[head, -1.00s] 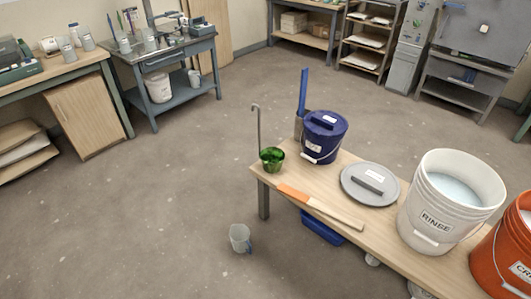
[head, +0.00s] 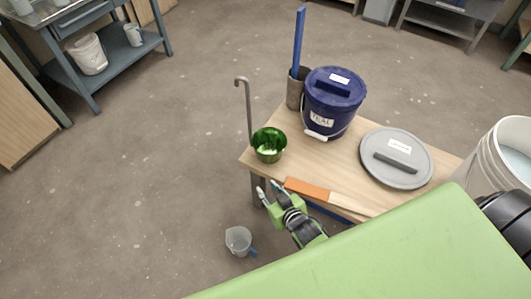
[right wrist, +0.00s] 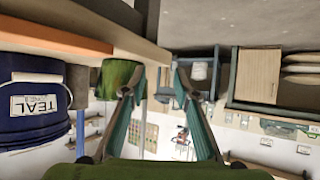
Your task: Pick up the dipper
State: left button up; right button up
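The dipper (head: 269,145) is a green cup with a long grey hooked handle rising upright behind it, at the left end of the wooden table (head: 335,150). In the right wrist view its green cup (right wrist: 116,75) shows just left of the fingers, partly covered by one of them. My right gripper (head: 269,187) is at the table's front left edge, a little nearer the camera than the cup. Its fingers also show in the right wrist view (right wrist: 157,78), apart with nothing between them. My left gripper is out of view.
An orange-and-wood paddle (head: 318,191) lies along the table's front edge. Behind stand a blue TEAL bucket (head: 330,110) and a grey holder (head: 295,92) with a blue stick. A grey lid (head: 398,160) and white bucket (head: 505,155) are to the right. A pitcher (head: 238,240) stands on the floor.

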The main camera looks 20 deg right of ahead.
jog(key=w+r+t+b, duration=0.2)
jog(key=w+r, duration=0.2)
jog(key=r, duration=0.2)
jog(key=t+b, duration=0.3)
jog(key=t, duration=0.1)
send_near(249, 102)
jog(key=shift+m, duration=0.4)
jog(key=w, duration=0.6)
jog(key=w+b, duration=0.1)
jog(key=w, duration=0.2)
jog(key=shift+w+a+f, duration=0.15)
jog(key=shift+w+a, duration=0.1)
jog(key=shift+a, duration=0.1)
jog(key=shift+w, duration=0.6)
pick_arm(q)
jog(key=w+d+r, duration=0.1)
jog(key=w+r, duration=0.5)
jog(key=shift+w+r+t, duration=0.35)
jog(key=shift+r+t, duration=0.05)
pick_arm(e)
grip_shut()
